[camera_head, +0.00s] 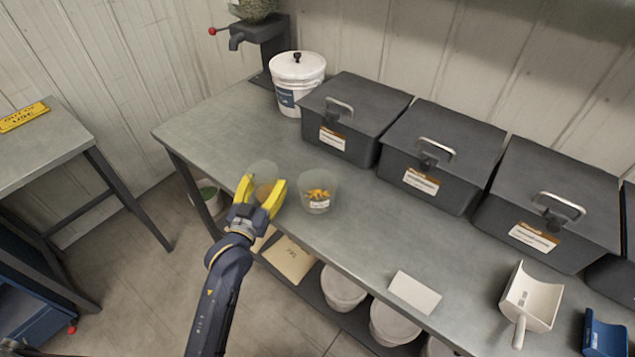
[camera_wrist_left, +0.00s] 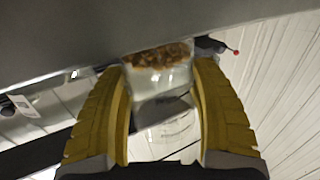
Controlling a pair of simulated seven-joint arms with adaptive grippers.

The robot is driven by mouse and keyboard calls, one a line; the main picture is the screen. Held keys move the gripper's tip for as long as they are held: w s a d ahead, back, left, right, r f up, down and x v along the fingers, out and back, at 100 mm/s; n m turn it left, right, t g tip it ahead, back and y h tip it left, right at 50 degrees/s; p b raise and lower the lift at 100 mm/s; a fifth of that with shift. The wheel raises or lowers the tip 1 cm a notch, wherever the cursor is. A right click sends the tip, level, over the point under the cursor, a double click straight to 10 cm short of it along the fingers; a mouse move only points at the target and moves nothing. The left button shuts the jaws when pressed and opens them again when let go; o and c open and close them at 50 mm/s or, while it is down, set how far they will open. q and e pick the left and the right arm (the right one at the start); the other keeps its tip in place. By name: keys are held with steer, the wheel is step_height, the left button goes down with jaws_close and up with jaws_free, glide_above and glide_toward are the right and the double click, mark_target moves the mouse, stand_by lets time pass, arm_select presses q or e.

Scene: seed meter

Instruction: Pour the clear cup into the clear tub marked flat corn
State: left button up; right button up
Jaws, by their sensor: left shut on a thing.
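The clear cup (camera_head: 263,171) is between the yellow fingers of my left gripper (camera_head: 263,189), which is shut on it near the table's front edge. It looks about upright, with brownish kernels low inside. The left wrist view shows the cup (camera_wrist_left: 160,82) and its kernels between the fingers (camera_wrist_left: 162,105), with the picture turned over. A clear tub (camera_head: 318,192) with orange kernels and a white label stands on the table just right of the gripper. The label is too small to read. My right gripper is not in view.
Dark lidded bins (camera_head: 355,105) line the back of the table (camera_head: 225,120), beside a white lidded bucket (camera_head: 297,80). White buckets (camera_head: 343,288) stand below.

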mark_target(274, 168)
arm_select(q)
steer(key=shift+d+r, duration=0.1)
steer(key=shift+d+r+m, duration=0.2)
steer(key=shift+d+m, duration=0.2)
steer(key=shift+m, duration=0.6)
steer(key=r+m, duration=0.1)
steer(key=d+r, duration=0.1)
steer(key=r, duration=0.1)
steer(key=shift+r+m+g, duration=0.15)
steer(key=shift+m+g, duration=0.15)
steer(key=shift+m, duration=0.1)
steer(key=d+r+m+g+y, duration=0.1)
steer(key=d+r+m, duration=0.4)
steer(key=m, duration=0.8)
steer(key=shift+d+r+y, duration=0.4)
steer(key=shift+r+y, duration=0.3)
steer(key=shift+y, duration=0.2)
steer(key=shift+r+m, duration=0.1)
steer(key=shift+m, duration=0.3)
